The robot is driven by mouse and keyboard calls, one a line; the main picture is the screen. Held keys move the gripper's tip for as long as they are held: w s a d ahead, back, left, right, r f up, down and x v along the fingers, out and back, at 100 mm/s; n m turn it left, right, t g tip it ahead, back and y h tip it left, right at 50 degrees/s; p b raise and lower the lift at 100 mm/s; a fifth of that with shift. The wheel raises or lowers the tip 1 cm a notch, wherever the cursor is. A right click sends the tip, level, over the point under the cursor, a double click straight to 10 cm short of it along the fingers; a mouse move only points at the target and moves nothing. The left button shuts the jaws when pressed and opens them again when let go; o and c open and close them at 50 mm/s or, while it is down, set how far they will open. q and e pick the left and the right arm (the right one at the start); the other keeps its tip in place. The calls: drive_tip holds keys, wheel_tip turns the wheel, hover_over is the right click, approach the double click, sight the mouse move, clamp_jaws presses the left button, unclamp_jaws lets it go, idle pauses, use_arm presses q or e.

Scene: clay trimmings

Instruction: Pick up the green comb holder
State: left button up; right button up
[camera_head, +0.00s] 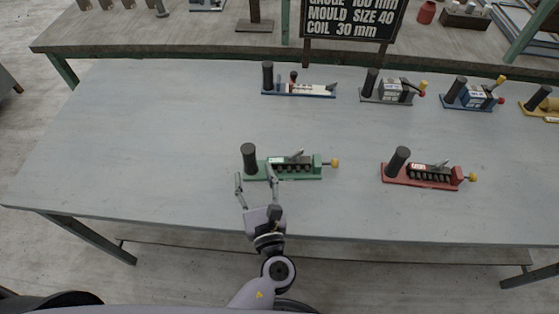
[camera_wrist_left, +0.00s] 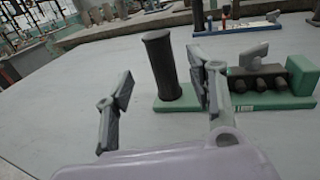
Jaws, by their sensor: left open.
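The green comb holder (camera_head: 310,173) lies on the grey table, left of the middle in the head view. It has an upright dark cylinder (camera_head: 249,159) at its left end, a dark toothed block in the middle and a yellow knob at its right end. My left gripper (camera_head: 255,175) is open at the holder's near left side. In the left wrist view the cylinder (camera_wrist_left: 163,65) shows between the two fingers, beyond them, and the right finger hides part of the green base (camera_wrist_left: 180,104). I cannot tell whether a finger touches it. My right gripper is not in view.
A similar red holder (camera_head: 420,181) lies to the right. Along the far side are a blue-and-white one (camera_head: 310,92), a grey one (camera_head: 387,97), a blue one (camera_head: 470,102) and a yellow one (camera_head: 549,115). A black sign (camera_head: 352,20) stands behind. The left table surface is clear.

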sight(250, 160)
use_arm(q)
drive_tip(key=shift+x, duration=0.95)
drive_tip(key=p+x, duration=0.1)
drive_tip(key=x, duration=0.3)
drive_tip(key=shift+w+p, duration=0.4)
drive_tip(key=shift+w+a, duration=0.15)
drive_tip(key=shift+w, duration=0.1)
drive_tip(key=shift+c, duration=0.2)
clamp_jaws()
